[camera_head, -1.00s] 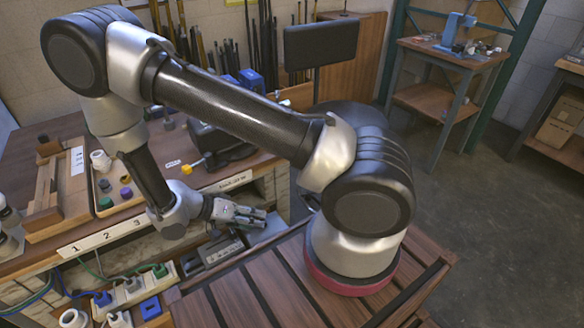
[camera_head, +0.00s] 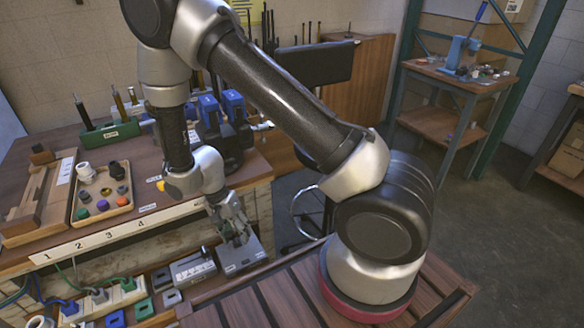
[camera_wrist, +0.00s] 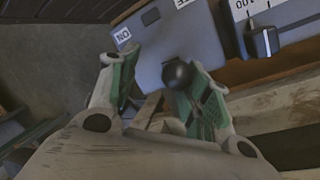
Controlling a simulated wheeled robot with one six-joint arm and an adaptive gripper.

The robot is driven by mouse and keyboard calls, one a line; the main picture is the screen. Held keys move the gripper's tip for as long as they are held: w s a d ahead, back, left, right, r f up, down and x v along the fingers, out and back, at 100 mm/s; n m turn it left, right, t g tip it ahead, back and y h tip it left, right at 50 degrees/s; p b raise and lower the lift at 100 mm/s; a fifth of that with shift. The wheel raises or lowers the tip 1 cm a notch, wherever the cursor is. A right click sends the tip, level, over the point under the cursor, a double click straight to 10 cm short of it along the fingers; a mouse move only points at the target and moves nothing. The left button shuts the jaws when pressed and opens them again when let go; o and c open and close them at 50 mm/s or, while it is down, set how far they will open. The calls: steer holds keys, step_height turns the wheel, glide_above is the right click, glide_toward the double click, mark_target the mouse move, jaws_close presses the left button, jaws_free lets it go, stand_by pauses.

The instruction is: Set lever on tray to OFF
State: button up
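My gripper (camera_head: 238,238) points down over a grey box (camera_head: 245,256) on the low tray beside the bench. In the wrist view my gripper (camera_wrist: 160,85) is open, with its green-padded fingers spread apart. The grey box (camera_wrist: 185,38) lies beyond the fingertips and bears an upside-down "ON" label (camera_wrist: 122,36). A black ball knob (camera_wrist: 177,73), apparently the lever's end, shows between the fingers, close to the right one. I cannot tell whether they touch. The lever's shaft and any OFF label are hidden.
A second grey box (camera_head: 193,268) stands to the left; its black knob (camera_wrist: 262,41) and number scale show in the wrist view. Sockets and plugs (camera_head: 100,297) lie farther left. The bench (camera_head: 120,232) with numbered edge is behind. Open floor (camera_head: 480,230) lies to the right.

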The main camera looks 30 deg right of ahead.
steer(key=shift+d+f+y, duration=0.15)
steer(key=shift+d+y, duration=0.7)
steer(key=shift+y, duration=0.55)
steer(key=y, duration=0.1)
steer(key=d+y, duration=0.1)
steer(key=y, duration=0.1)
steer(key=shift+d+f, duration=0.2)
steer(key=shift+f, duration=0.15)
steer(key=s+d+r+n, duration=0.2)
steer(key=d+r, duration=0.1)
steer(key=r, duration=0.5)
steer(key=s+d+r+n+h, duration=0.1)
steer(key=s+d+r+n, duration=0.1)
steer(key=r, duration=0.6)
steer(key=s+d+r+n+g+h, duration=0.1)
steer(key=s+d+r+n, duration=0.1)
steer(key=d+r, duration=0.3)
step_height(320, 180, up, 4)
steer(key=shift+s+d+f+n, duration=0.1)
steer(key=shift+s+d+n, duration=0.25)
steer(key=shift+n, duration=0.45)
steer(key=shift+a, duration=0.1)
